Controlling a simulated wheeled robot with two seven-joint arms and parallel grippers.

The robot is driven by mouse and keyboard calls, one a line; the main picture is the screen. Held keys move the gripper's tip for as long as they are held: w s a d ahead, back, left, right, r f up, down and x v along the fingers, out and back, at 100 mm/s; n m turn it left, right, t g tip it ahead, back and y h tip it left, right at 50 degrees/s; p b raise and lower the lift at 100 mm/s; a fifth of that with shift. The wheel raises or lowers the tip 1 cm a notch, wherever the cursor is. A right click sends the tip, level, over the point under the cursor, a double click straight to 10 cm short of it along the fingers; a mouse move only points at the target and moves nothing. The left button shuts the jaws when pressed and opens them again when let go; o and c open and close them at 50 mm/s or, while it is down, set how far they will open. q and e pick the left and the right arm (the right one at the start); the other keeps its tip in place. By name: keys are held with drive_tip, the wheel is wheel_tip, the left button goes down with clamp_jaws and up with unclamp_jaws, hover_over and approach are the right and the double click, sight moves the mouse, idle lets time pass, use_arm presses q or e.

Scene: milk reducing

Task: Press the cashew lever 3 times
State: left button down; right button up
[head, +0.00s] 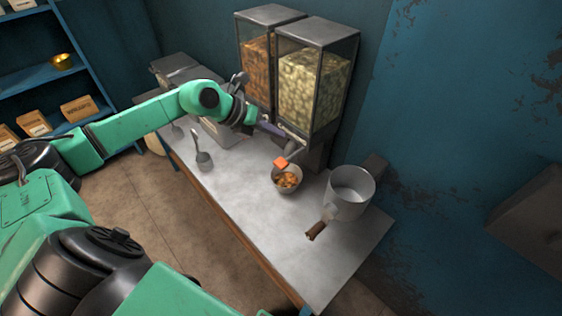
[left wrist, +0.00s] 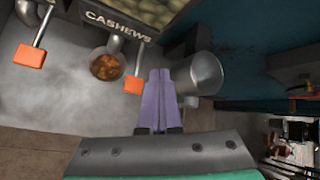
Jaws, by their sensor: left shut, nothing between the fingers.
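The cashew dispenser (head: 312,85) is a clear bin of pale nuts with a grey lid; its "CASHEWS" label (left wrist: 118,26) shows in the left wrist view. Its orange lever paddle (head: 281,162) hangs above the bowl; it also shows in the left wrist view (left wrist: 133,84). The bowl (head: 288,189) holds orange-brown pieces and shows in the left wrist view (left wrist: 106,66) under the spout. My right gripper is out of view.
A second dispenser (head: 257,65) with orange-brown contents stands left of it, with its own orange paddle (left wrist: 30,56). A metal pot (head: 350,190) with a brown handle stands right of the bowl. A ladle (head: 203,158) lies left on the counter (head: 250,205). The counter front is clear.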

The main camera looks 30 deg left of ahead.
sight(280, 164)
use_arm(q)
drive_tip(key=f, duration=0.1)
drive_tip(key=f+b, duration=0.2)
drive_tip(key=shift+w+d+f, duration=0.3)
drive_tip(key=shift+w+d, duration=0.1)
drive_tip(key=f+b, duration=0.1)
drive_tip(key=f, duration=0.1)
drive_tip(key=f+b, duration=0.2)
drive_tip(key=shift+s+a+f+b, duration=0.15)
drive_tip(key=shift+a+f+b, duration=0.05)
drive_tip(key=shift+f+b, duration=0.15)
drive_tip(key=shift+d+f, duration=0.1)
drive_tip(key=shift+f, duration=0.2)
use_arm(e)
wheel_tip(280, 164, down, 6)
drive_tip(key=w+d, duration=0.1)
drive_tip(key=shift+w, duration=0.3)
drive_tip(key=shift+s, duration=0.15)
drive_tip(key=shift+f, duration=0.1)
use_arm(q)
drive_tip(key=shift+f+b, duration=0.35)
drive_tip(key=shift+b, duration=0.1)
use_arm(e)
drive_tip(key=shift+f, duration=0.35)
